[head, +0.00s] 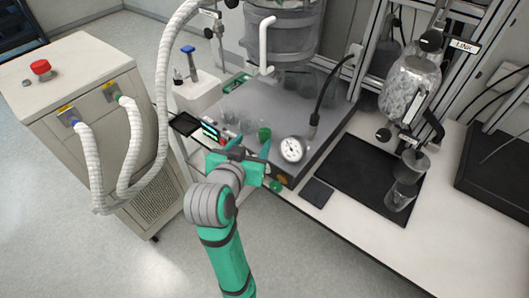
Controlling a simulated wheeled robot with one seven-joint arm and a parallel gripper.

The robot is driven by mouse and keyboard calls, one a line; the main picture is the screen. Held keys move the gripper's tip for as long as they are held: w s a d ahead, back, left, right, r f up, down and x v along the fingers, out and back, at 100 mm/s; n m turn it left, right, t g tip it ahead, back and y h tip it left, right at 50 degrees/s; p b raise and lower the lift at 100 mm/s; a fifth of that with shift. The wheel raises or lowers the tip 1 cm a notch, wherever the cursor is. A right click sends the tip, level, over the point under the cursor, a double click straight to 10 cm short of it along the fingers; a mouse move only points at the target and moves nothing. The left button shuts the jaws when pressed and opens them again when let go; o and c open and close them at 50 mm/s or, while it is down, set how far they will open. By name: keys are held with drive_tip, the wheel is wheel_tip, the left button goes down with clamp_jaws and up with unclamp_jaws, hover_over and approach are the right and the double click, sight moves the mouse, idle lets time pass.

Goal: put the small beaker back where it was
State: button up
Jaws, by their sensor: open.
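My gripper (240,152) is at the front edge of the bench, left of the round pressure gauge. Its two teal fingers are apart, pointing away from me. Small clear glassware (232,114) stands on the grey platform just beyond the fingers; its outlines are faint and I cannot tell which piece is the small beaker. A clear glass beaker (402,194) stands at the right, on the black mat below the glass vessel, well away from my gripper. Whether anything lies between the fingers is too small to tell.
The gauge (292,149) and a green-capped item (264,134) are close to my gripper. A large reactor vessel (282,40) stands behind. A black mat (362,172) lies to the right. A cabinet with white hoses (90,100) stands left.

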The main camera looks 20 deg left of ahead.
drive_tip(key=s+d+f+n+y, duration=0.1)
drive_tip(key=s+d+f, duration=0.45)
drive_tip(key=f, duration=0.45)
drive_tip(key=s+d+f, duration=0.5)
drive_tip(key=s+f, duration=0.1)
drive_tip(key=f, duration=0.4)
drive_tip(key=s+d+t+h, duration=0.1)
drive_tip(key=s+d, duration=0.3)
drive_tip(key=s, duration=0.7)
drive_tip(key=s+d+m, duration=0.1)
drive_tip(key=s+d, duration=0.3)
drive_tip(key=s, duration=0.7)
drive_tip(key=shift+s+d+f+m+t+h, duration=0.2)
drive_tip(key=shift+m+t+h, duration=0.1)
drive_tip(key=shift+t+h, duration=0.1)
drive_tip(key=shift+w, duration=0.1)
drive_tip(key=shift+a, duration=0.1)
